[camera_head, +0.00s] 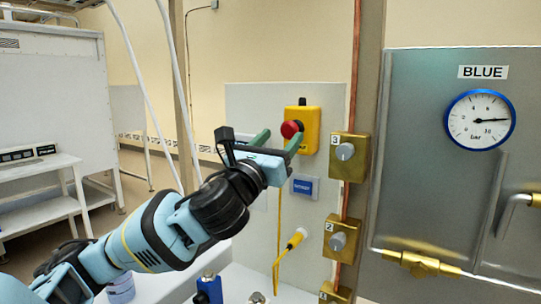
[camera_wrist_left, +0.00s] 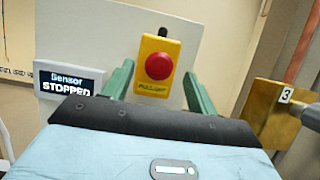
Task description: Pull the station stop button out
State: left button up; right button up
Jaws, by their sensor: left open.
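The stop button is a red mushroom knob (camera_head: 290,129) on a yellow box (camera_head: 309,128) fixed to a pale grey panel. In the left wrist view the red knob (camera_wrist_left: 159,66) sits in the middle of the yellow box (camera_wrist_left: 155,84), between the two green fingers. My left gripper (camera_head: 278,140) is open and empty, its fingers pointing at the box. In the left wrist view the gripper (camera_wrist_left: 158,85) has one finger on each side of the box, apart from the knob. A small screen (camera_wrist_left: 68,80) reads "Sensor STOPPED". My right gripper is not in view.
Brass valve blocks (camera_head: 349,157) with grey knobs run down a copper pipe (camera_head: 354,80) just right of the button. A blue-rimmed gauge (camera_head: 480,119) is on a metal door. A blue label (camera_head: 304,187) and a yellow plug (camera_head: 296,238) are below the button.

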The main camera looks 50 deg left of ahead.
pick_arm(q)
jog(key=shift+b+v, duration=0.85)
jog(key=shift+v, duration=1.8)
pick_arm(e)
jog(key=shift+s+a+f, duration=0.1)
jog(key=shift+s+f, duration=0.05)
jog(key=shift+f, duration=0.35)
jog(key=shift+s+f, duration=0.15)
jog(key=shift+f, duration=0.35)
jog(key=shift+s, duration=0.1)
